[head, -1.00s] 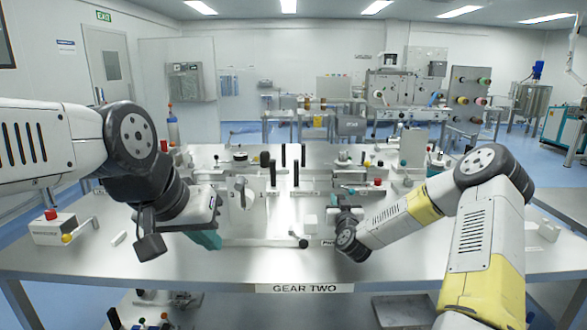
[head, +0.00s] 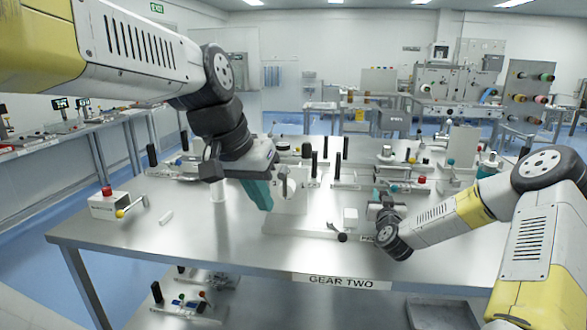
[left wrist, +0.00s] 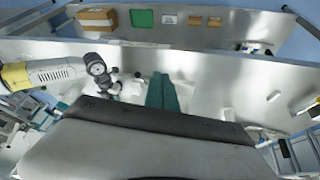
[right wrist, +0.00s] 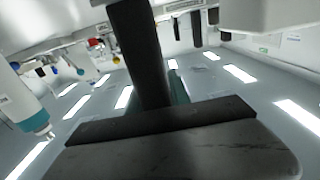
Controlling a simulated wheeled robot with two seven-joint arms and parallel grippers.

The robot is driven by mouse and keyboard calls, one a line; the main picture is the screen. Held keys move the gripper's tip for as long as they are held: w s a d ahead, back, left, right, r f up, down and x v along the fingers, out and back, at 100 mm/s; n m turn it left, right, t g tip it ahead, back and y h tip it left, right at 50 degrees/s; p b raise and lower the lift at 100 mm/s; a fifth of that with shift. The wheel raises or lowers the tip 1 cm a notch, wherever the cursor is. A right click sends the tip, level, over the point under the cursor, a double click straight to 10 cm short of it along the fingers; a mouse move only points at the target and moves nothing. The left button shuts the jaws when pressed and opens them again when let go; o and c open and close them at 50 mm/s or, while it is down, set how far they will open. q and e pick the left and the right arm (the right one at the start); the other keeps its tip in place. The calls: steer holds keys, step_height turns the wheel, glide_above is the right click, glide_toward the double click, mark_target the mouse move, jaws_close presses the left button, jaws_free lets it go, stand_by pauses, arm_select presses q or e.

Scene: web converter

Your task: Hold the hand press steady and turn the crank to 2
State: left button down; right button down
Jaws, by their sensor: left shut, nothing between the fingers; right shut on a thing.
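A white upright panel (head: 289,206) with a pale lever on its face stands mid-table in the head view; its digits are too small to read. A rod with a black knob (head: 341,237) lies low at its right. My left gripper (head: 262,196), with teal fingers, is shut and empty, just left of the panel; whether it touches cannot be told. Its fingers also show in the left wrist view (left wrist: 163,92). My right gripper (head: 384,206) is shut on a dark upright bar (right wrist: 138,50). I cannot tell whether this bar belongs to the hand press.
A GEAR TWO label (head: 342,282) marks the front edge of the steel table (head: 150,232). A white box with a red button (head: 108,203) stands at the left. Several black posts and fixtures line the back. The front left of the table is mostly clear.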

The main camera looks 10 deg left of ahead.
arm_select(q)
steer(key=w+a+r+m+g+h, duration=0.15)
steer(key=w+m+g+h, duration=0.55)
steer(key=w, duration=1.4)
steer(key=w+a+f+m+t+h, duration=0.1)
steer(key=w+a+f+m+h, duration=0.15)
steer(key=a, duration=0.35)
steer(key=w+a+f+m+t+h, duration=0.1)
steer(key=w+a+m+h, duration=0.15)
steer(key=a, duration=0.35)
steer(key=w+a+f+m+h, duration=0.1)
steer(key=w+a+m, duration=0.1)
steer(key=a+m, duration=0.3)
steer(key=n, duration=0.1)
glide_above(285, 183)
steer(key=s+a, duration=0.3)
steer(key=a, duration=0.1)
step_height(285, 183, down, 3)
steer(key=shift+s+a, duration=0.15)
